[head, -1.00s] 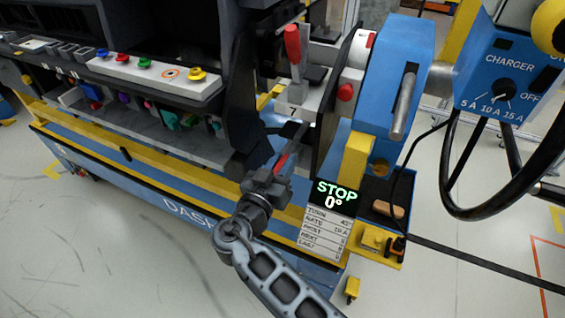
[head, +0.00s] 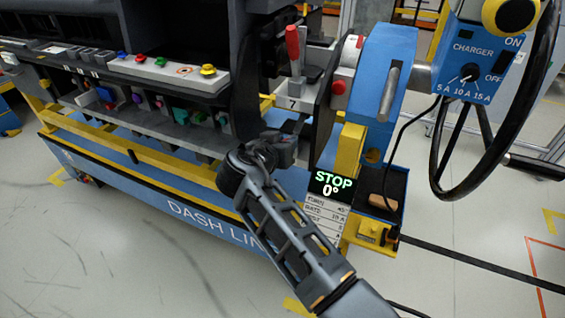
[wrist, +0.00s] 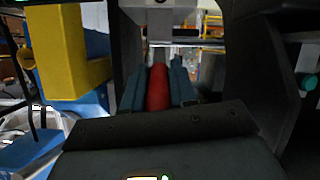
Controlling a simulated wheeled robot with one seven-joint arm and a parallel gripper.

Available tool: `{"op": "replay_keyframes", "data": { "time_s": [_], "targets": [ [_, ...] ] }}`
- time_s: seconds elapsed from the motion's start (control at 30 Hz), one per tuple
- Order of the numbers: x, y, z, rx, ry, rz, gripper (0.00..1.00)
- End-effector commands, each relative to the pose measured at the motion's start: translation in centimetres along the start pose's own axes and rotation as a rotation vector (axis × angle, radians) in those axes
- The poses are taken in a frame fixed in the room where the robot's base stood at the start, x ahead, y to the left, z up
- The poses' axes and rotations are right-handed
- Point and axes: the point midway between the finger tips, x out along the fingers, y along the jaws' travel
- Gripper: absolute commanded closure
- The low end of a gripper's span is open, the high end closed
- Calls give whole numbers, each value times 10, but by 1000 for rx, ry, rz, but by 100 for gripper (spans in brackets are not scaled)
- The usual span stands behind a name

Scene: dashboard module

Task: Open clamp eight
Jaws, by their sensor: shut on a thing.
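My gripper (head: 287,140) is low beside the right end of the dashboard module, below the clamp labelled 7. In the wrist view my gripper's two blue-grey fingers (wrist: 158,84) are shut on a red handle (wrist: 158,92), one finger on each side. No number shows on this handle's clamp, so I cannot read whether it is clamp eight. In the head view my gripper and arm hide most of it. Clamp seven's red handle (head: 292,50) stands upright above a white plate marked 7 (head: 293,103).
A yellow block (head: 350,151) and a blue bracket (head: 388,85) stand right of my gripper. A display (head: 332,184) reads STOP 0°. A dark side plate (wrist: 258,60) is close on the right in the wrist view. A black wheel rim and charger box (head: 476,60) are farther right.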

Motion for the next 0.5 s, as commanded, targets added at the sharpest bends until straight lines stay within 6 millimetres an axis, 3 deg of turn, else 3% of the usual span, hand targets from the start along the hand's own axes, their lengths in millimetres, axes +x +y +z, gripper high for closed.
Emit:
{"op": "replay_keyframes", "data": {
  "time_s": [0.03, 0.1, 0.5],
  "targets": [
    [0, 0, -12, 3, -43, -10, 100],
    [2, 0, -18, 3, -108, -23, 100],
    [10, 4, -36, 2, -420, -85, 100]
  ]
}}
